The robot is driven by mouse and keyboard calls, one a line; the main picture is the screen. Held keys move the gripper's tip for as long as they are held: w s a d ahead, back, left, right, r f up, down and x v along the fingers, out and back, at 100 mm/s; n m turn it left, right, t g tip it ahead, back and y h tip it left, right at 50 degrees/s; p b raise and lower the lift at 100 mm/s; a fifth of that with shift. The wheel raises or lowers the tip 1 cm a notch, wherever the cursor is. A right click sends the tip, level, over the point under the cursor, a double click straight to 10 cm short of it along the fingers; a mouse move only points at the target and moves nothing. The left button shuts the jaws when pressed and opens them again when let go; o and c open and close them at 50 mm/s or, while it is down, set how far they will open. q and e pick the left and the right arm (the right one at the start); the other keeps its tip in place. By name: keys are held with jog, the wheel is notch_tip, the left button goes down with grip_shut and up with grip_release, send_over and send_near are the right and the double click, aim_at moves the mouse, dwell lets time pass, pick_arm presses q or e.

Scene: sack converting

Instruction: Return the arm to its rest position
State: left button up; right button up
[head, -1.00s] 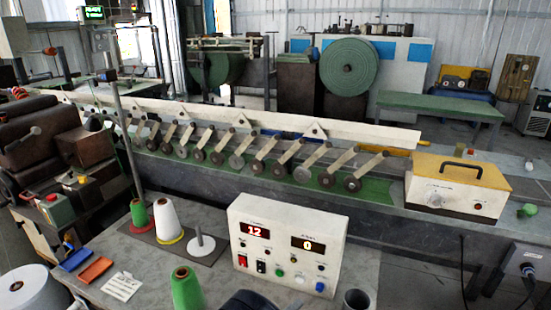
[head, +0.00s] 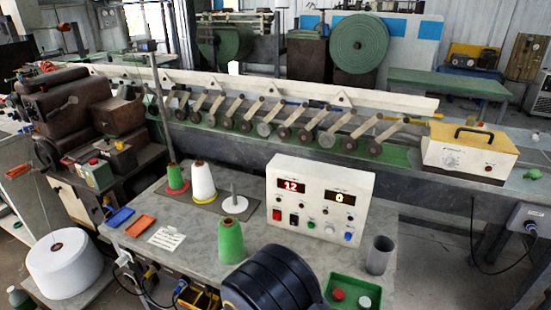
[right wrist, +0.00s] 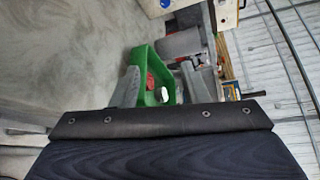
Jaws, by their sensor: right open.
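My right gripper (right wrist: 158,88) shows in the right wrist view as two grey fingers standing apart, with nothing visible held between them. Beyond the fingers is a green tray (right wrist: 136,58) with a red piece (right wrist: 152,81) and a white piece (right wrist: 165,95) in it. In the head view a dark ribbed part of what looks like my arm rises at the bottom centre, left of the same green tray (head: 352,286). The right fingertips do not show in the head view. My left gripper is in neither view.
The grey bench (head: 150,212) holds a control box (head: 318,205), a grey cup (head: 380,255), a green thread cone (head: 230,241), more spools and small orange and blue trays. A long roller machine (head: 300,110) runs behind. A large white spool (head: 64,265) stands lower left.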

jog(key=s+d+r+m+g+y, duration=0.3)
jog(key=s+d+m+g, duration=0.3)
jog(key=m, duration=0.4)
jog(key=s+d+r+m+g+y, duration=0.3)
jog(key=s+d+m+g+y, duration=0.15)
jog(key=d+m, duration=0.4)
jog(key=s+r+m+t+y, duration=0.3)
jog(key=s+m, duration=0.3)
jog(key=m, duration=0.6)
jog(key=s+a+r+m+t+y, duration=0.1)
jog(key=s+r+m+t+y, duration=0.2)
jog(key=m, duration=0.8)
jog(key=s+r+y, duration=0.2)
jog(key=s, duration=0.1)
jog(key=shift+s+m, duration=0.25)
jog(key=shift+m, duration=0.1)
jog(key=shift+a+y, duration=0.1)
jog(key=shift+y, duration=0.15)
